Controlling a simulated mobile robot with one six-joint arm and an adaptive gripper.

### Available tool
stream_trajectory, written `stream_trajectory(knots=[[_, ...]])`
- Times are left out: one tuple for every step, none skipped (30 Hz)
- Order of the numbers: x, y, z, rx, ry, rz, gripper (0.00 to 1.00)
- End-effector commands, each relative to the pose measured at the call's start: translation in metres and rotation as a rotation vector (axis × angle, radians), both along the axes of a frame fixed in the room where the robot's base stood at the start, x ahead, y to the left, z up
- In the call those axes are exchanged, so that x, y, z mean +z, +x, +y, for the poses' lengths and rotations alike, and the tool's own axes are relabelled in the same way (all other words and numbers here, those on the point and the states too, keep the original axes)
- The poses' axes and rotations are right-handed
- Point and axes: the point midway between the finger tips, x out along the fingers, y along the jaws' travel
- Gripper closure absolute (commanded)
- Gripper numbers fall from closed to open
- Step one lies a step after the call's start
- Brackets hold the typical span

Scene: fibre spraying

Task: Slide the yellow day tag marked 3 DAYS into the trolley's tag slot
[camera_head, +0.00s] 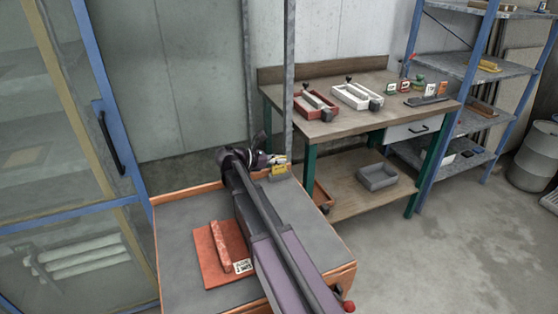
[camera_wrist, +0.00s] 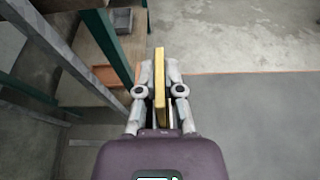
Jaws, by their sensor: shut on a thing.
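My gripper (camera_wrist: 159,76) is shut on the yellow day tag (camera_wrist: 159,60), which shows edge-on between the two fingers in the wrist view. In the head view the yellow tag (camera_head: 279,169) is small beside my gripper (camera_head: 274,161), at the far corner of the trolley (camera_head: 185,215). Its marking is too small to read. A small grey piece shows just under the tag at the trolley's rim, but I cannot tell whether it is the slot or whether the tag touches it. My arm hides part of the trolley top.
An orange board (camera_head: 208,270) with a bar and a white label lies on the trolley. A workbench (camera_head: 320,127) behind holds trays and small coloured tags. A metal post (camera_head: 288,80) rises close behind my gripper. A blue-framed glass door (camera_head: 85,110) stands at left, shelves (camera_head: 465,72) at right.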

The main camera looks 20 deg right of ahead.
Motion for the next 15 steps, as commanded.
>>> stream_trajectory(knots=[[-0.0018,0.0,0.0,0.0,0.0,0.0,1.0],[-0.0023,0.0,0.0,0.0,0.0,0.0,1.0],[-0.003,0.0,0.0,0.0,0.0,0.0,1.0],[-0.0036,0.0,0.0,0.0,0.0,0.0,1.0],[-0.0041,0.0,0.0,0.0,0.0,0.0,1.0],[-0.0048,0.0,0.0,0.0,0.0,0.0,1.0],[-0.0053,0.0,0.0,0.0,0.0,0.0,1.0],[-0.0059,0.0,0.0,0.0,0.0,0.0,1.0],[-0.0065,0.0,0.0,0.0,0.0,0.0,1.0],[-0.0069,0.0,-0.0001,0.0,0.0,0.0,1.0],[-0.0062,0.0,0.0,0.0,0.0,0.0,0.84],[-0.0059,0.0,0.0,0.0,0.0,0.0,0.72],[-0.0058,0.0,0.0,0.0,0.0,0.0,0.63],[-0.0058,0.0,0.0,0.0,0.0,0.0,0.54],[-0.0058,0.0,0.0,0.0,0.0,0.0,0.5]])
